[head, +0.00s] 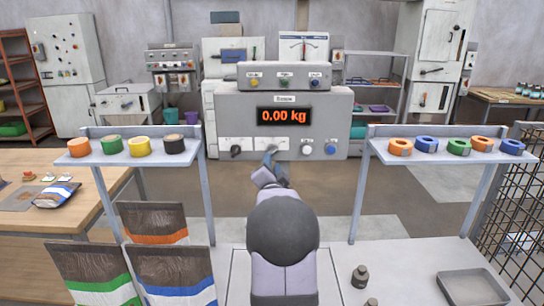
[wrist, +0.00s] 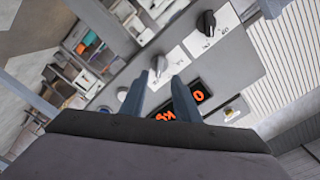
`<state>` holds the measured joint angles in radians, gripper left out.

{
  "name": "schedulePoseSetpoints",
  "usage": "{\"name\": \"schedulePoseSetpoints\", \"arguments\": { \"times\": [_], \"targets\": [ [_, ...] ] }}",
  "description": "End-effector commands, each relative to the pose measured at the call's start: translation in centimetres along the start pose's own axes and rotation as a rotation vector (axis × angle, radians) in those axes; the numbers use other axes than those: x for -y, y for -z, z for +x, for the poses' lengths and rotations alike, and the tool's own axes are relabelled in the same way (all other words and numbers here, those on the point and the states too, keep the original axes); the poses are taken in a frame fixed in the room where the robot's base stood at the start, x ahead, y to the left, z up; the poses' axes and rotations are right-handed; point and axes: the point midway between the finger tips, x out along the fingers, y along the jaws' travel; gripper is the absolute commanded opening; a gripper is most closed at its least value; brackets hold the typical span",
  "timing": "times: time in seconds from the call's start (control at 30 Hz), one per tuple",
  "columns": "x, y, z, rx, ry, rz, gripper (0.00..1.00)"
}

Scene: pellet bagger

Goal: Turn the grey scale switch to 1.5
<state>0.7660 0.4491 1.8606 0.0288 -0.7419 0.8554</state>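The grey scale switch (wrist: 158,66) is a small grey knob with a pointer, on a white label plate, in the wrist view. In the head view it sits on the front of the grey scale panel (head: 230,115), partly hidden by my gripper (head: 269,166). In the wrist view the two fingers of my gripper (wrist: 160,84) are apart, with the switch just beyond and between their tips. I see no clear contact. The numbers around the switch are too small to read. The display (head: 284,116) reads 0.00 kg.
A black knob (head: 236,151) is left of the switch; a blue knob (head: 306,149) and a white knob (head: 330,149) are right of it. Shelves with tape rolls stand at left (head: 140,164) and right (head: 440,160). Pellet bags (head: 172,275) stand at front left.

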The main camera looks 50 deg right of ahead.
Motion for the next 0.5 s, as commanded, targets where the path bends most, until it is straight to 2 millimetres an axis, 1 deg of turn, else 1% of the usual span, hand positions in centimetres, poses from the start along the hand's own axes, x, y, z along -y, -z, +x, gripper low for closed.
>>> {"name": "schedulePoseSetpoints", "arguments": {
  "times": [0.13,0.23,0.5],
  "targets": [
    [0.0,0.0,0.5,0.002,-0.002,-0.002,0.29],
    [0.1,0.1,1.2,0.002,-0.002,-0.002,0.29],
    [0.1,0.1,4.3,0.003,-0.004,-0.004,0.29]
  ]
}}
